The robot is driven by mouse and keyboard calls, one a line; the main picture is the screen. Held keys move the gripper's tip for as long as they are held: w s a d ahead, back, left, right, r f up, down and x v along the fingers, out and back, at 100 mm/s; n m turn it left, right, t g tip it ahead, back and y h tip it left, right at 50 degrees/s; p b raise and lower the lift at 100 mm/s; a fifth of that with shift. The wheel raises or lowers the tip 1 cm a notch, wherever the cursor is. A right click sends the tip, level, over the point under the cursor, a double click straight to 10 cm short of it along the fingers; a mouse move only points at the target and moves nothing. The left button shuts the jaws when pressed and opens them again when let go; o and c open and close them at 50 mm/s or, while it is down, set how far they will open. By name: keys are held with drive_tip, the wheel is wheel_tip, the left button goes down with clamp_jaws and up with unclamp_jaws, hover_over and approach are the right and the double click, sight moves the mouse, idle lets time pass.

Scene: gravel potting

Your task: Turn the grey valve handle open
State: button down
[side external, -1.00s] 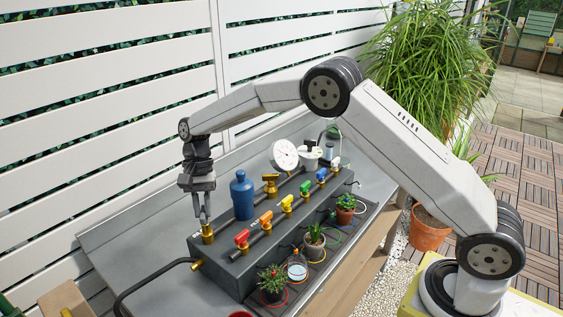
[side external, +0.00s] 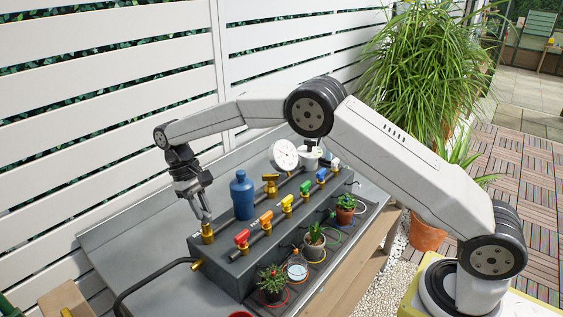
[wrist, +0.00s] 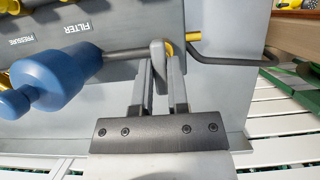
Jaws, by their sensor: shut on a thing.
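The grey valve handle (wrist: 158,50) shows in the wrist view between the tips of my gripper (wrist: 160,70), on a brass valve body. My gripper is shut on it. In the side external view my gripper (side external: 206,218) reaches down, tilted, to the brass valve (side external: 208,236) at the near left end of the dark manifold block (side external: 235,265). The fingers mostly hide the handle there, so its exact angle is hard to tell.
A blue filter bottle (side external: 241,196) stands close to the right of my gripper. Red (side external: 242,237), orange (side external: 266,218) and other coloured valves line the block. A pressure gauge (side external: 285,155) and small potted plants (side external: 272,280) are nearby. A black hose (side external: 150,277) leaves the block's left end.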

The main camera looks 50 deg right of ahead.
idle(0.4)
drive_tip(key=c, duration=0.6)
unclamp_jaws()
drive_tip(key=shift+w+r, duration=0.1)
drive_tip(key=shift+r, duration=0.05)
drive_tip(key=v, duration=0.7)
drive_tip(key=shift+r, duration=0.25)
drive_tip(key=shift+d, duration=0.1)
